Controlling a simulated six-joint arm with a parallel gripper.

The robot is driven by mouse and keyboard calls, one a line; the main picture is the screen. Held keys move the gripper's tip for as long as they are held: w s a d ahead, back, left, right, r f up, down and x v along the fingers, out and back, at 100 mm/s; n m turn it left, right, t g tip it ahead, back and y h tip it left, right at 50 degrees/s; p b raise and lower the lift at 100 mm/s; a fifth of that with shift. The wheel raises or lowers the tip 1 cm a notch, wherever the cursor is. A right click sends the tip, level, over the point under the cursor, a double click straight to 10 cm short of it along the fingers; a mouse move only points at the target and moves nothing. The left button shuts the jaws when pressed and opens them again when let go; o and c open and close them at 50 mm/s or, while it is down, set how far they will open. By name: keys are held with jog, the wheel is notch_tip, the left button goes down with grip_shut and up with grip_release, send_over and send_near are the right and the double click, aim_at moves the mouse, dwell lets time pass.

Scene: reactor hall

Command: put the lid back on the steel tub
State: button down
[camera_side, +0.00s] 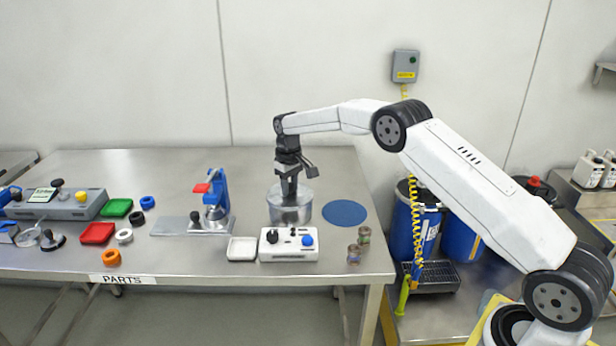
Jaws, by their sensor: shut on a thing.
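The steel tub (291,216) stands on the steel table, right of the middle, just left of a round blue mat. My gripper (289,198) points straight down over the tub and is shut on the lid. The lid (305,197) is a pale metal disc at the level of the tub's top. It looks roughly flat and centred over the tub. I cannot tell whether it rests on the rim or hangs slightly above it. My fingers hide the part of the lid that they grip.
A white control box (289,245) and a white tray (242,249) stand in front of the tub. The blue mat (345,213) is bare. Two small jars (354,254) stand near the right edge. A blue press (216,200) stands to the left. The table behind the tub is clear.

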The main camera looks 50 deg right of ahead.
dwell(0.3)
grip_release()
dwell(0.3)
jog(key=shift+r, duration=0.15)
jog(key=shift+r, duration=3.35)
grip_shut()
jog(key=shift+f, duration=2.55)
